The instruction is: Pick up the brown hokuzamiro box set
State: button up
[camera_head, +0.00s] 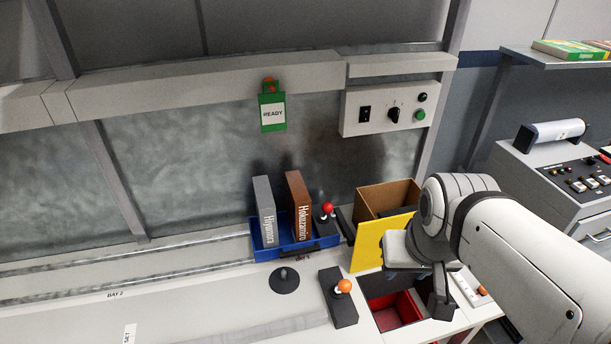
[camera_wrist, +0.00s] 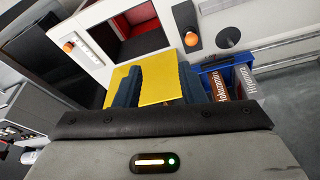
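The brown Hokuzamiro box set (camera_head: 299,207) stands upright in a blue tray (camera_head: 300,247), beside the grey Hiyumora box (camera_head: 264,212). In the wrist view, the brown box (camera_wrist: 215,86) is right of my gripper (camera_wrist: 155,70), with its white lettering in view.
A brown open carton (camera_head: 385,197) stands behind the yellow panel. Red-knobbed (camera_head: 327,209) and orange-knobbed (camera_head: 343,287) levers flank the tray's right side. A black round knob (camera_head: 285,279) sits in front. A red recess (camera_head: 396,310) is below my wrist. The left counter is mostly clear.

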aim_at(298, 188)
jog(key=shift+o, duration=0.4)
jog(key=shift+s+a+r, duration=0.1)
